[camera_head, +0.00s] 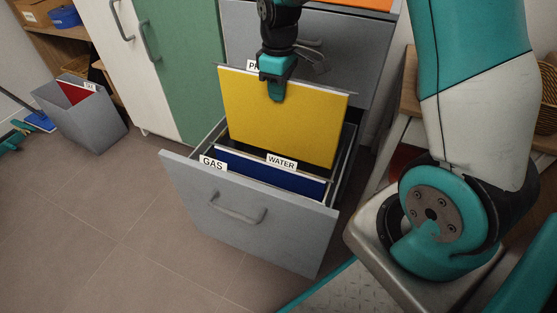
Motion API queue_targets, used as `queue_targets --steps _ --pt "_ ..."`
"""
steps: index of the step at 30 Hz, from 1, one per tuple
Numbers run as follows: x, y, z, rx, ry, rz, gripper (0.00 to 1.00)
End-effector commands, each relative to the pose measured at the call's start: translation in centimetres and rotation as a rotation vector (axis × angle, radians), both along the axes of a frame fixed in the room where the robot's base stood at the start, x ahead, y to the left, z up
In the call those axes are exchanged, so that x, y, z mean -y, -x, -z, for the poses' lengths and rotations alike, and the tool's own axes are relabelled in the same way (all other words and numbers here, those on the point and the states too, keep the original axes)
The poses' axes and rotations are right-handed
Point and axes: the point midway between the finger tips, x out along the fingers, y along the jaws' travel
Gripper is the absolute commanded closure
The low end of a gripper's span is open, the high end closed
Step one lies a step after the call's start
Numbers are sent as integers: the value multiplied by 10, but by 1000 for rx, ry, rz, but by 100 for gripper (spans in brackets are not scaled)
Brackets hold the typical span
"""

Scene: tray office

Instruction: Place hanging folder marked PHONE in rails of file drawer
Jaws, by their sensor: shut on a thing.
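My gripper (274,88) is shut on the top edge of a yellow hanging folder (285,122). The folder's white tab (252,67) starts with "P"; the gripper hides the rest. The folder hangs upright, slightly tilted in the picture, over the rear part of the open file drawer (240,212). Its lower edge is behind the front folders, and I cannot tell whether its top bar touches the rails. In the drawer's front part hangs a blue folder (270,175), with tabs GAS (212,162) and WATER (282,162) showing.
A grey bin (80,118) with a red folder (73,91) stands on the floor at left. A white and green cabinet (178,60) is beside the drawer unit. A stool or small table (407,110) stands at right. The floor at left front is clear.

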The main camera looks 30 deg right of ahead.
Motion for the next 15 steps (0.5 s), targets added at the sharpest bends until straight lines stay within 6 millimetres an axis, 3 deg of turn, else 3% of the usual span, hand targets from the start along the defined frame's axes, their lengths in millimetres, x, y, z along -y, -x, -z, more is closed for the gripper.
queue_targets --steps 1,3,12,15 --pt "0 1 23 -4 0 0 100" --pt "0 1 43 -4 0 0 100" --pt "0 1 126 -2 0 0 100" --pt "0 0 144 0 0 0 100"
